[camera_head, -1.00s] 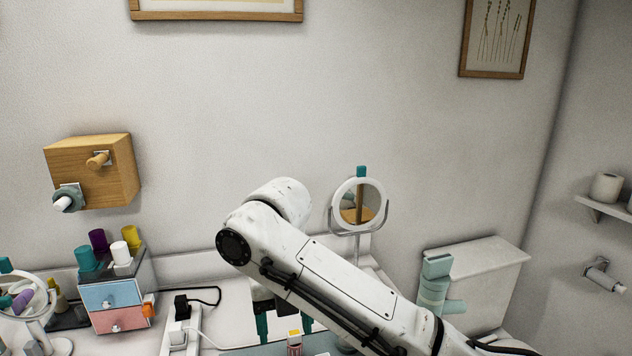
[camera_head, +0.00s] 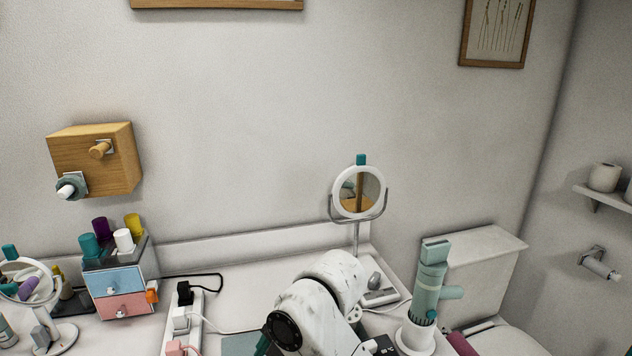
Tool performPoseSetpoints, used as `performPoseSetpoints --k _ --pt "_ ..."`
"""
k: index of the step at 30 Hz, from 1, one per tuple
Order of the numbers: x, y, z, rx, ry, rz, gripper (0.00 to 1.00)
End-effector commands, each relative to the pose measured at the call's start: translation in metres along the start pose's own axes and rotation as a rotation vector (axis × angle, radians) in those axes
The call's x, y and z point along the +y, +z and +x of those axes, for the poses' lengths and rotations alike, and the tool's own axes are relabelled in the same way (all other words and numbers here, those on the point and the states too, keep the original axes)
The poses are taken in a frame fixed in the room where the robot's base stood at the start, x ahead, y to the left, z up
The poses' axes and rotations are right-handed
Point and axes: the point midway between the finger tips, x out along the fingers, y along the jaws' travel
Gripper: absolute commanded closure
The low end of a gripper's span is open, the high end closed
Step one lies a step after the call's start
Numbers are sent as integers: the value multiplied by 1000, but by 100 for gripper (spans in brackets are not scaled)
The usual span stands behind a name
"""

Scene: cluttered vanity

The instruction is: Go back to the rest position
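My white arm (camera_head: 322,300) is folded low at the bottom middle of the head view, over the front of the vanity top (camera_head: 245,277). Its elbow hides part of the counter. A teal piece at the arm's left edge looks like part of my gripper (camera_head: 262,344). The rest of the gripper is hidden behind the arm or cut off by the lower edge. I cannot see whether it is open or holds anything.
A round mirror (camera_head: 358,193) stands behind my arm. A teal hair dryer (camera_head: 430,280) in a white stand is close on the right. A power strip (camera_head: 184,318) with plugs and a small drawer box (camera_head: 118,293) are on the left.

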Motion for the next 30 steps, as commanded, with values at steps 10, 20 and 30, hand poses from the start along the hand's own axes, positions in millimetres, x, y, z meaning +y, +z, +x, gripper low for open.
performPoseSetpoints --k 10,20,30 --pt "-117 28 25 -1 220 979 34" --pt "-285 52 14 -147 399 1845 34" --pt "-412 47 -14 -347 574 2326 34"
